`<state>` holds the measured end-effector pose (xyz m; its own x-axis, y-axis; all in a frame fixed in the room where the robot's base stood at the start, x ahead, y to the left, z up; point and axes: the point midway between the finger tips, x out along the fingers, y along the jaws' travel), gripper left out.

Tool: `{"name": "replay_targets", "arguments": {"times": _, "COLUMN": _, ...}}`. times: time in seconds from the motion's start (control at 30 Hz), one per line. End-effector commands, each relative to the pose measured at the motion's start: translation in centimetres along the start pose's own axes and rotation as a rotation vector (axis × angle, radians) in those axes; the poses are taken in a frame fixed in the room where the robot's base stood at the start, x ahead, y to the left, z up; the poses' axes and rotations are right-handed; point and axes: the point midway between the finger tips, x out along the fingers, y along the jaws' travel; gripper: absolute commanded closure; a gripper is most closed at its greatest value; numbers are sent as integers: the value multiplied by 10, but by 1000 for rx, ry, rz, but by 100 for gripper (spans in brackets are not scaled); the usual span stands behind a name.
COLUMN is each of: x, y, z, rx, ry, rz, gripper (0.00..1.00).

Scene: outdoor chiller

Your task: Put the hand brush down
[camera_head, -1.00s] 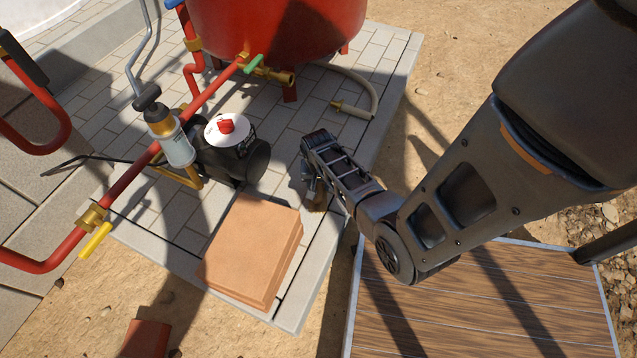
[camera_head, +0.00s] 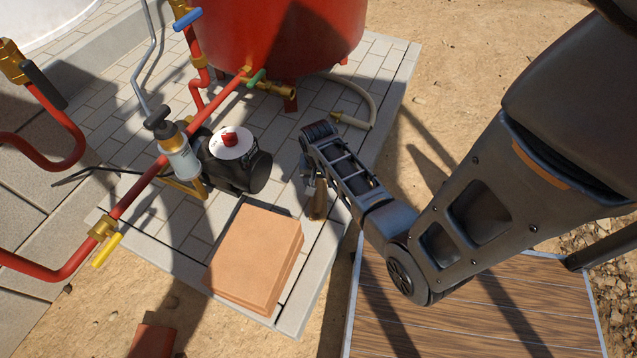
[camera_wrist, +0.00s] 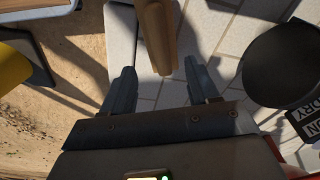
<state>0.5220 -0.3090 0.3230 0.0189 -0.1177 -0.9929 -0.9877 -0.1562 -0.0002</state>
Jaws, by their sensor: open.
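The hand brush shows as a brown wooden piece (camera_head: 317,203) at the edge of the paving, just below my gripper (camera_head: 309,178) in the head view. In the wrist view its wooden part (camera_wrist: 155,36) comes in from the top, in line with the gap between my fingers. My gripper (camera_wrist: 160,85) is open, with clear space between each finger and the wood. The brush's far end is out of the wrist view, and I cannot tell whether its bristles touch the paving.
A stack of terracotta slabs (camera_head: 255,255) lies left of the brush. A black pump (camera_head: 236,165) with a white-and-red top and red pipes (camera_head: 138,190) stand farther left. A red tank (camera_head: 285,35) is behind, with a hose (camera_head: 360,110) nearby. Wooden decking (camera_head: 480,310) is at lower right.

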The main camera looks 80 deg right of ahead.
Motion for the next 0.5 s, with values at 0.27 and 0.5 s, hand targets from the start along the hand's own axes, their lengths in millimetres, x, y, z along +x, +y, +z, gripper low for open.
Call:
{"name": "replay_targets", "arguments": {"times": 0.27, "x": -28, "y": 0, "z": 2, "rx": -4, "ry": 1, "rz": -1, "gripper": 40}}
{"name": "replay_targets", "arguments": {"times": 0.5, "x": -29, "y": -6, "z": 46, "rx": -150, "ry": 99, "rz": -63, "gripper": 40}}
